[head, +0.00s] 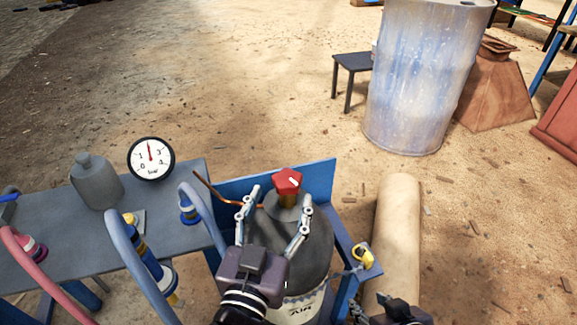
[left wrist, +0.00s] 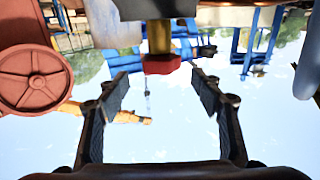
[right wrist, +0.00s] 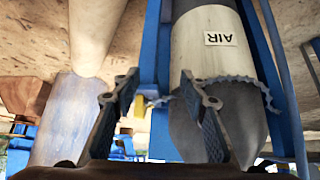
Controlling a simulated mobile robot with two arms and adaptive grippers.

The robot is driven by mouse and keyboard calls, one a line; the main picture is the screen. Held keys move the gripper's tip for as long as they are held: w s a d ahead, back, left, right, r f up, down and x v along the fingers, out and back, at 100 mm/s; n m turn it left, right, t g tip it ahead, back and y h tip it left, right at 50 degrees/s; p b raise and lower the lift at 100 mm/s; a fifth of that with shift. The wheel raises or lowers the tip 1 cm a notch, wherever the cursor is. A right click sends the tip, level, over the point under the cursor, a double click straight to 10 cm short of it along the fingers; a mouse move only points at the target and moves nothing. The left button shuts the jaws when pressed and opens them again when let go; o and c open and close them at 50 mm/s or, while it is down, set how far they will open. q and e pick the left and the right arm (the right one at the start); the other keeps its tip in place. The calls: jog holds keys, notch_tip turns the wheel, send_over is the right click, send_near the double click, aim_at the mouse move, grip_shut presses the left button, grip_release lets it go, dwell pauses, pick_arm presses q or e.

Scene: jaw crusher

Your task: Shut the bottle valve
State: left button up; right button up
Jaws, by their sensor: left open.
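The bottle valve's red knob (head: 287,182) sits on a brass stem atop the grey bottle (head: 317,250), which bears an AIR label (head: 302,309). My left gripper (head: 280,198) is open and empty, its fingers spread near the valve. In the left wrist view the knob (left wrist: 162,64) and brass stem (left wrist: 159,40) appear between and just beyond the fingertips (left wrist: 160,82), not gripped. My right gripper (right wrist: 159,82) is open and empty; in the right wrist view the bottle (right wrist: 205,60) is behind its right finger. Only part of my right gripper shows low in the head view.
A pressure gauge (head: 151,159), a small grey bottle (head: 96,182) and hoses (head: 140,262) are at the left bench (head: 185,235). A blue frame (head: 325,178) surrounds the bottle. A yellow hook-like piece (head: 362,255) and a beige cylinder (head: 398,235) lie to the right.

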aim_at(288, 176)
pick_arm(q)
jog(key=shift+x, duration=0.75)
jog(key=x, duration=0.4)
jog(key=shift+w, duration=0.25)
jog(key=shift+w+d, duration=0.1)
jog(key=shift+w, duration=0.4)
pick_arm(e)
jog(key=shift+w+a+r+t, duration=0.35)
jog(key=shift+w+r+t, duration=0.15)
jog(key=shift+w+r, duration=0.2)
pick_arm(q)
jog(key=shift+c, duration=0.6)
